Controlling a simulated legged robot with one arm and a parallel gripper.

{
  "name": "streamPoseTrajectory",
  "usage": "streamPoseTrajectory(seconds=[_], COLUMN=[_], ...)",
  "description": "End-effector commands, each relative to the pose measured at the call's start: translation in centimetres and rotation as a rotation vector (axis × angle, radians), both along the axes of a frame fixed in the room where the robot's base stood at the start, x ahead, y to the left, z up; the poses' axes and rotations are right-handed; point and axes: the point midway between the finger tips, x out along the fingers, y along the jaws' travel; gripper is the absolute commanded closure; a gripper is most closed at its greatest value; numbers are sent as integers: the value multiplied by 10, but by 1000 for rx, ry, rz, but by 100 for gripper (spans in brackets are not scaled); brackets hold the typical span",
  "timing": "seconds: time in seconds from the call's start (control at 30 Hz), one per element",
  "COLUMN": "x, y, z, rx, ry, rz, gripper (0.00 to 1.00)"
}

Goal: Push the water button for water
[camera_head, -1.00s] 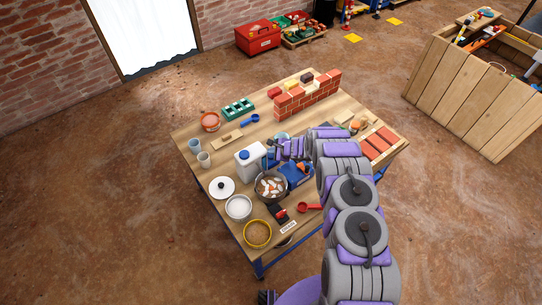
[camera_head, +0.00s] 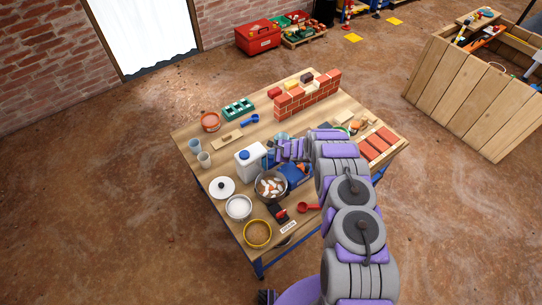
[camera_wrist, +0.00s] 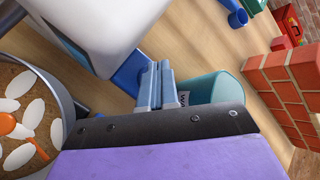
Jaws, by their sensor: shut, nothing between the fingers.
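That container carries a label partly hidden by the fingers, beginning "WA". In the head view my arm covers much of this spot. I cannot make out a distinct water button.
A pot of brown and white pieces (camera_head: 270,187) stands close below my gripper and shows in the wrist view (camera_wrist: 25,125). A blue tray (camera_head: 298,175) lies beside it. A small brick wall (camera_head: 308,95) stands behind.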

Motion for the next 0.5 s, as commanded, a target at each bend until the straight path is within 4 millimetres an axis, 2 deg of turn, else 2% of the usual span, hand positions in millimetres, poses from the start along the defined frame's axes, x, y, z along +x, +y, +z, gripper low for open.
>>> streamPoseTrajectory(seconds=[0.5], x=[0], y=[0], z=[-5], rx=[0], ry=[0], rz=[0], gripper=[100])
